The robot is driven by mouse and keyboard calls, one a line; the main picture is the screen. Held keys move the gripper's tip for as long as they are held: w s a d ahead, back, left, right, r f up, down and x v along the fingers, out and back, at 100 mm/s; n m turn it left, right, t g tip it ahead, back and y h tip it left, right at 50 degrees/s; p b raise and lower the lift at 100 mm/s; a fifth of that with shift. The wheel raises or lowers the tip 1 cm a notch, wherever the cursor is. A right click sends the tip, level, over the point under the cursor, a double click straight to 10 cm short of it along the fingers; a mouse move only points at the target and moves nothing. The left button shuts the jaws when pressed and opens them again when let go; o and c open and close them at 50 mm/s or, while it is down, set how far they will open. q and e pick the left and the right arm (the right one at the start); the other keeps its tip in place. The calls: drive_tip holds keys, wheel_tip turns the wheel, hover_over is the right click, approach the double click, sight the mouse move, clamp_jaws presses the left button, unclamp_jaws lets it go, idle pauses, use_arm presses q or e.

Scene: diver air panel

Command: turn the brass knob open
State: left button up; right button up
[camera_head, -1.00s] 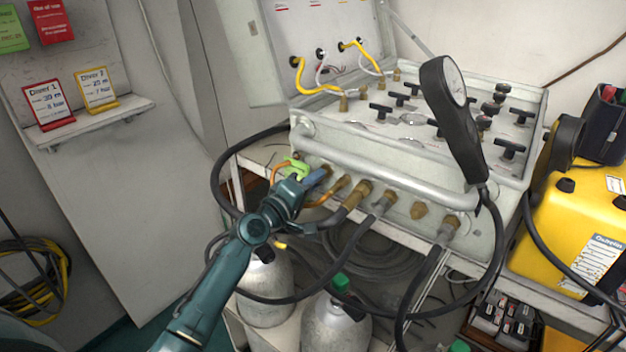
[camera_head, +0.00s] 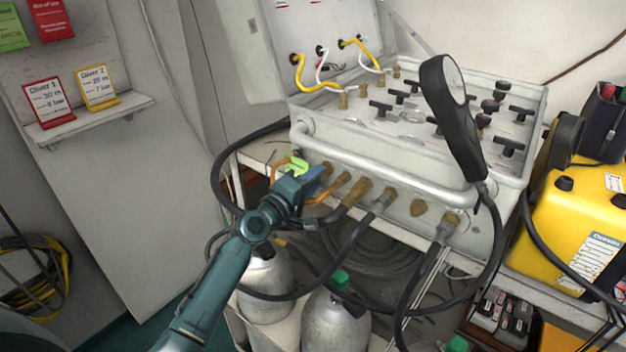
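The grey-white air panel case (camera_head: 480,215) stands open on a shelf. A row of brass fittings (camera_head: 355,192) with hoses runs along its front face. My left gripper (camera_head: 314,176) is at the leftmost fitting of this row, beside a bright green piece (camera_head: 296,164) and an orange hose. Its blue fingertips overlap the brass there and hide most of it, so I cannot tell whether they are closed on the brass knob. My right gripper is not in view.
A handheld gauge (camera_head: 453,115) stands up over the panel's right side. Black hoses loop below the front. Grey cylinders (camera_head: 335,320) stand under the shelf. A yellow case (camera_head: 585,215) is at the right.

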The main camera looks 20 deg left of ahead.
use_arm(q)
drive_tip(key=shift+s, duration=0.1)
drive_tip(key=v, duration=1.3)
